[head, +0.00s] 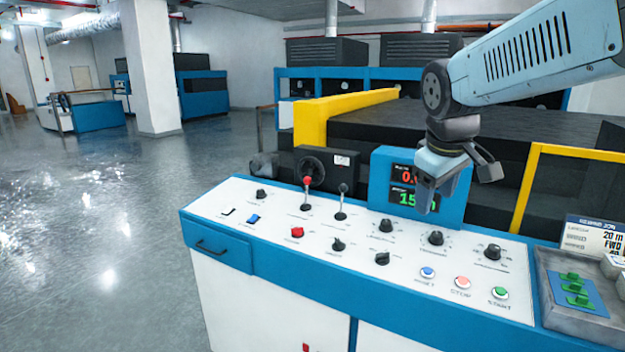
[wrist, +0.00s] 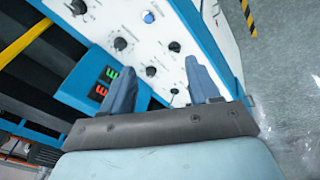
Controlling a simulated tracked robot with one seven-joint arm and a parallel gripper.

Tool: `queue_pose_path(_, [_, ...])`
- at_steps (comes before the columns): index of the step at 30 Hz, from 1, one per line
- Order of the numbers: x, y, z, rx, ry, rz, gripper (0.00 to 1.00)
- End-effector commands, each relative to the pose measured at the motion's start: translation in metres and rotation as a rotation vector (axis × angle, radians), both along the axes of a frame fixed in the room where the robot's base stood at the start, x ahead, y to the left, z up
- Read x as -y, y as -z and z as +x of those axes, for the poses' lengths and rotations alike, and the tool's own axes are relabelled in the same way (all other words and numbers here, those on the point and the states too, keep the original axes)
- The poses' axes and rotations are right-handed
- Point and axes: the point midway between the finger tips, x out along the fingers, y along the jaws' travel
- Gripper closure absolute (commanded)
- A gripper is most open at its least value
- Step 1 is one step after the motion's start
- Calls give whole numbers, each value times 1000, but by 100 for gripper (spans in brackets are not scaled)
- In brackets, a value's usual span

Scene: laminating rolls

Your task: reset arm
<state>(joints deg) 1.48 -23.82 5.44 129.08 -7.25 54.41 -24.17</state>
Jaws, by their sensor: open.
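My gripper (head: 428,196) hangs from the arm above the back part of the control console (head: 265,205), in front of the blue display box (head: 380,165). It hides part of the red and green digits. In the wrist view my gripper (wrist: 160,85) shows two blue-grey fingers spread apart with nothing between them. The panel's black knobs and a blue button (wrist: 149,17) lie beyond the fingers. My arm reaches in from the upper right in the head view.
The console carries a red-topped lever (head: 306,190), a second lever (head: 342,200), several knobs and a green start button (head: 500,293). A grey tray (head: 580,318) with green parts and a card (head: 595,238) are at the right. Yellow rails (head: 312,125) stand behind. Open floor lies left.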

Motion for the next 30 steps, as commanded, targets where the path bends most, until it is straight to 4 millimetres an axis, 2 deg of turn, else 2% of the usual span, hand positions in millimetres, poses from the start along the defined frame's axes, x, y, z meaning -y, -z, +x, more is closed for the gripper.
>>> queue_pose_path(1, [1,0,-15,22,47,30,39])
queue_pose_path(6, [5,8,-59,83,218,145,39])
queue_pose_path(12, [8,21,-98,134,382,268,39])
queue_pose_path(18, [8,29,-115,155,460,333,39])
queue_pose_path(30, [8,31,-117,155,469,339,39])
